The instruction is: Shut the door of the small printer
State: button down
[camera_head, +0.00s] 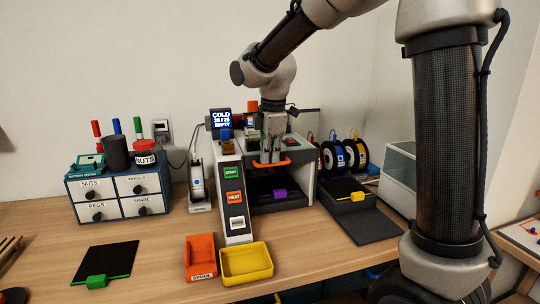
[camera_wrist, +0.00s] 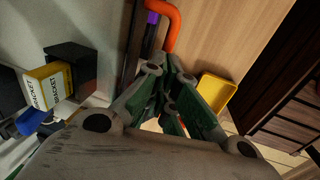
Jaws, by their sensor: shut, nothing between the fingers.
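The small printer (camera_head: 314,181) stands at the middle of the table, its front showing an open dark interior. Inside lies a black plate (camera_head: 262,188) with a purple tab (camera_head: 280,194), which also shows in the wrist view (camera_wrist: 152,17). An orange handle (camera_head: 286,161) spans the upper front of the printer; its bent end shows at the top of the wrist view (camera_wrist: 173,22). I cannot make out the door panel clearly. My gripper (camera_head: 270,156) is shut and empty, pointing down at the handle, its fingers also seen in the wrist view (camera_wrist: 168,82). I cannot tell whether they touch it.
A panel with START and HEAT buttons (camera_head: 234,211) stands left of the opening. Orange (camera_head: 200,273) and yellow (camera_head: 246,276) trays lie in front. A black plate with a yellow tab (camera_head: 350,190) and spools (camera_head: 359,151) stand right. Drawers (camera_head: 118,190) stand left.

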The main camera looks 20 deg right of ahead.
dwell(0.3)
notch_tip(320, 180, down, 16)
jog(key=shift+r, duration=0.25)
jog(key=shift+s+f, duration=0.15)
jog(key=shift+f, duration=0.05)
dwell(0.3)
